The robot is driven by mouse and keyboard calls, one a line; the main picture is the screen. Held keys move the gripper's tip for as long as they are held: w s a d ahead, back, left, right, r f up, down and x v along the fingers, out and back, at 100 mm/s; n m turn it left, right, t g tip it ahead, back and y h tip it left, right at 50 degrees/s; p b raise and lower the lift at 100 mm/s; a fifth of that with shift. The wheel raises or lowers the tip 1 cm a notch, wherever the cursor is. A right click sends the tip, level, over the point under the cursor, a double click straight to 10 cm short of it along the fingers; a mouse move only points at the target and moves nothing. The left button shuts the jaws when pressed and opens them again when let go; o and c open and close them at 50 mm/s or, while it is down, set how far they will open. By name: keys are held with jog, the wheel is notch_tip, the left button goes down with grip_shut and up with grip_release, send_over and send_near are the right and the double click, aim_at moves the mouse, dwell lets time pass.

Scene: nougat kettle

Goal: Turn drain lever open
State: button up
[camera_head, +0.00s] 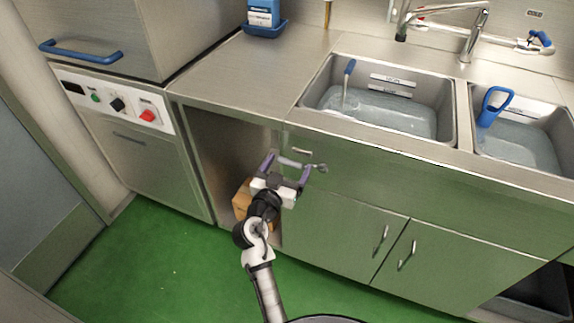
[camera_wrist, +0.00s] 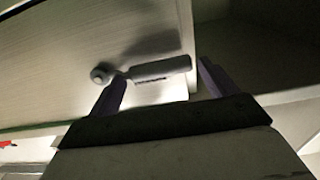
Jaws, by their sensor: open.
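The drain lever (camera_head: 289,162) is a grey handle low on the front of the sink counter, below its top edge. It lies about level, with its round pivot end at the right in the head view. In the wrist view the lever (camera_wrist: 160,68) shows as a thick grey grip with the round pivot at its left. My gripper (camera_head: 287,166) is open, with purple fingers on either side of the lever's grip. In the wrist view the fingers (camera_wrist: 162,76) stand apart with the grip across the gap between them. Contact cannot be told.
Two sink basins (camera_head: 302,106) with water are set in the steel counter above. A cardboard box (camera_head: 241,200) sits in the open bay behind my arm. Cabinet doors with handles (camera_head: 381,240) are to the right. The green floor (camera_head: 130,265) is clear at the left.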

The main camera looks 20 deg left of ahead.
jog(key=c, duration=1.4)
